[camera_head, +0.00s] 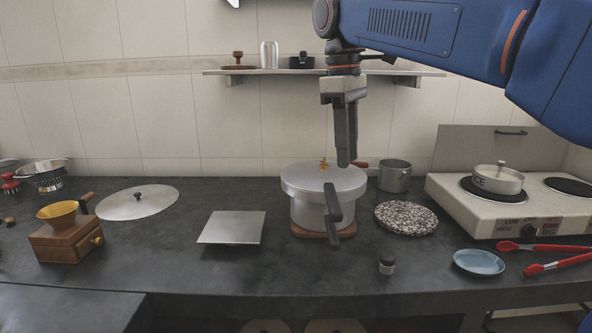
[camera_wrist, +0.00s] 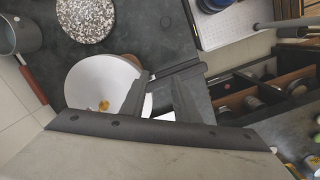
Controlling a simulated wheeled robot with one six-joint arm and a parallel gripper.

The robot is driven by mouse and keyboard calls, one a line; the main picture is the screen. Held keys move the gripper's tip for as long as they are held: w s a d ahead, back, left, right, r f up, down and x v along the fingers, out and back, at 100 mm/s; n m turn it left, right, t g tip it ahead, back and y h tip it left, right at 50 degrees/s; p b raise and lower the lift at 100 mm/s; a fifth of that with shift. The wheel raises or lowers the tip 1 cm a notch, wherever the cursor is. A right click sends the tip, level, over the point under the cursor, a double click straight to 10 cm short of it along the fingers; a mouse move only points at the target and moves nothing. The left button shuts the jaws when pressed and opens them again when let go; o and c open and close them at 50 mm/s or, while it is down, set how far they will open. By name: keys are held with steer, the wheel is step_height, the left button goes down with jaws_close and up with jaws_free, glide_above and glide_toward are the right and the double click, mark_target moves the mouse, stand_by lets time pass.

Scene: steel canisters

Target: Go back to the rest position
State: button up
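My gripper (camera_head: 346,160) points down over the right part of the lidded steel pressure cooker (camera_head: 308,205), apart from its lid. In the wrist view, my gripper's two dark fingers (camera_wrist: 163,80) stand apart with nothing held between them, so it is open. The cooker's lid also shows in the wrist view (camera_wrist: 88,82), with a brass valve on top. The cooker's black handle (camera_head: 332,205) points toward the front edge. The cooker stands on a wooden board (camera_head: 318,233), which it mostly covers.
A wall shelf (camera_head: 420,73) lies behind my gripper. A grey pot (camera_head: 394,178), speckled round board (camera_head: 405,218) and white stove (camera_head: 460,205) stand to the right. A square metal plate (camera_head: 232,227), loose lid (camera_head: 130,203) and wooden grinder (camera_head: 65,243) are left.

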steer(key=s+d+f+m+t, duration=0.1)
steer(key=s+d+f+m, duration=0.3)
steer(key=f, duration=0.6)
steer(key=s+d+f+m+t, duration=0.2)
steer(key=s+d+f+m, duration=0.2)
steer(key=s+d+f, duration=0.4)
steer(key=s+d+f+m+t+y, duration=0.1)
steer(key=s+d+f+m, duration=0.3)
steer(key=s+f, duration=0.5)
step_height(320, 180, down, 4)
steer(key=d+t, duration=0.1)
steer(key=d, duration=0.1)
steer(key=shift+s+d+r, duration=0.15)
steer(key=shift+s+d, duration=0.05)
steer(key=shift+d, duration=0.1)
